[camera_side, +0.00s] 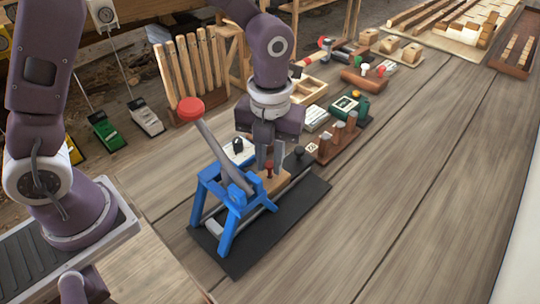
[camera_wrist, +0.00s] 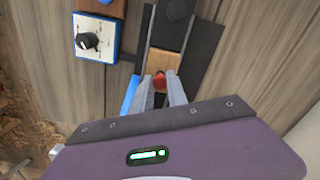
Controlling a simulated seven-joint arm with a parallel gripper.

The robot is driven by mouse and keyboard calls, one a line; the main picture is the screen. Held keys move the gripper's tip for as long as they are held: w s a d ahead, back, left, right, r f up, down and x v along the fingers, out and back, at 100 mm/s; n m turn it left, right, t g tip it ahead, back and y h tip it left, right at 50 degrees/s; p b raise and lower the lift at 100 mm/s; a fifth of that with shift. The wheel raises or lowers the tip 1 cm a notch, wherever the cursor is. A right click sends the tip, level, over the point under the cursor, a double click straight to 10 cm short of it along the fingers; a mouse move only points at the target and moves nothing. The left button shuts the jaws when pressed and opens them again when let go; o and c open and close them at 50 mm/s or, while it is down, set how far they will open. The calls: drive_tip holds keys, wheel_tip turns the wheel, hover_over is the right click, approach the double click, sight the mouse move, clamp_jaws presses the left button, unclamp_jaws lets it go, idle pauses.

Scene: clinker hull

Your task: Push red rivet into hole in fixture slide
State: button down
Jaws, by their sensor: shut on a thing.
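The red rivet (camera_side: 269,167) stands upright between the fingertips of my gripper (camera_side: 270,160), just over the tan wooden block (camera_side: 275,183) of the fixture slide. In the wrist view the rivet's red head (camera_wrist: 159,80) shows between the two grey fingers (camera_wrist: 160,92), which are shut on it. The wooden block (camera_wrist: 164,62) lies just beyond. The hole is hidden, and I cannot tell whether the rivet's tip is in it. The fixture has a blue frame (camera_side: 234,212) and a grey lever (camera_side: 222,152) with a red knob (camera_side: 190,108), raised and leaning left.
The fixture stands on a black base plate (camera_side: 255,245). A wooden rack (camera_side: 338,138) stands behind at right. The bench front right (camera_side: 400,225) is clear.

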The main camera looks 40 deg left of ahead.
drive_tip(key=shift+f, duration=0.75)
idle(0.3)
drive_tip(key=c, duration=1.2)
unclamp_jaws()
drive_tip(key=shift+c, duration=0.2)
drive_tip(key=shift+r, duration=4)
